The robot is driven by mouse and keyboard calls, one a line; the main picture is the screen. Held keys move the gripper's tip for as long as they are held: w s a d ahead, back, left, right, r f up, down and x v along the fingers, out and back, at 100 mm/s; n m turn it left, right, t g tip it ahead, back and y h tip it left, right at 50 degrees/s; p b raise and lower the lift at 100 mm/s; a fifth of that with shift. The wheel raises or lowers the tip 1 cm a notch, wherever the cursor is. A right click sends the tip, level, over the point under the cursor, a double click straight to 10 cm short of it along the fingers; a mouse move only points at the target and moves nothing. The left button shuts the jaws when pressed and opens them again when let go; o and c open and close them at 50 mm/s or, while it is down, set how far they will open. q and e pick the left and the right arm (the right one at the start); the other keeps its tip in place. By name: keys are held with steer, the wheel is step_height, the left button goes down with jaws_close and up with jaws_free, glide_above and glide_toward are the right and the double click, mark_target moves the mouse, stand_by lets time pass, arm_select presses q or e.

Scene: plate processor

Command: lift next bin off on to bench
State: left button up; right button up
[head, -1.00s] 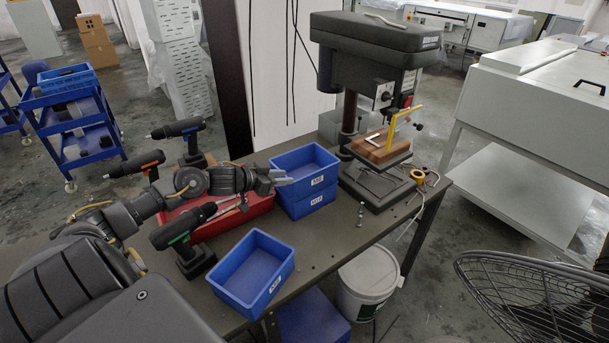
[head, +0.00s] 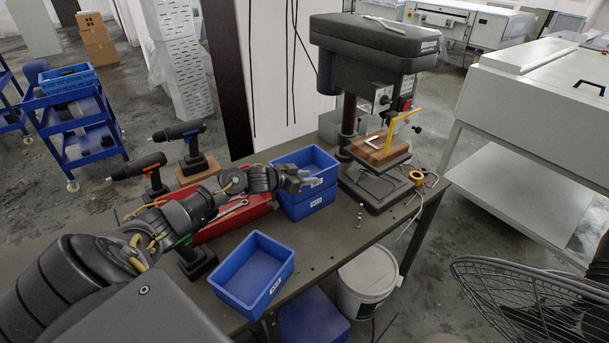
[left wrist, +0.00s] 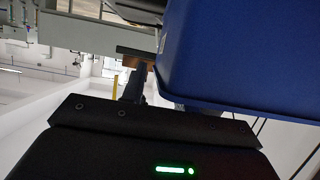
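Two blue bins are stacked on the bench beside the drill press. The upper bin (head: 312,158) is empty and sits on the lower bin (head: 312,207). A third empty blue bin (head: 253,268) stands apart on the bench (head: 345,240), nearer to me. My left gripper (head: 306,181) is at the near left side of the upper bin and covers part of its front wall. In the left wrist view a blue bin wall (left wrist: 245,60) fills the upper right, close to the fingers. The fingers look apart, but the bin hides part of them. My right gripper is not in view.
A drill press (head: 375,110) stands right of the stack. A red tray (head: 235,218) and several cordless drills (head: 190,150) lie left, around my left arm. Small metal parts (head: 361,215) stand on the bench. A white bucket (head: 368,280) is below its edge.

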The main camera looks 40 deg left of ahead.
arm_select(q)
jaws_close()
stand_by(0.6)
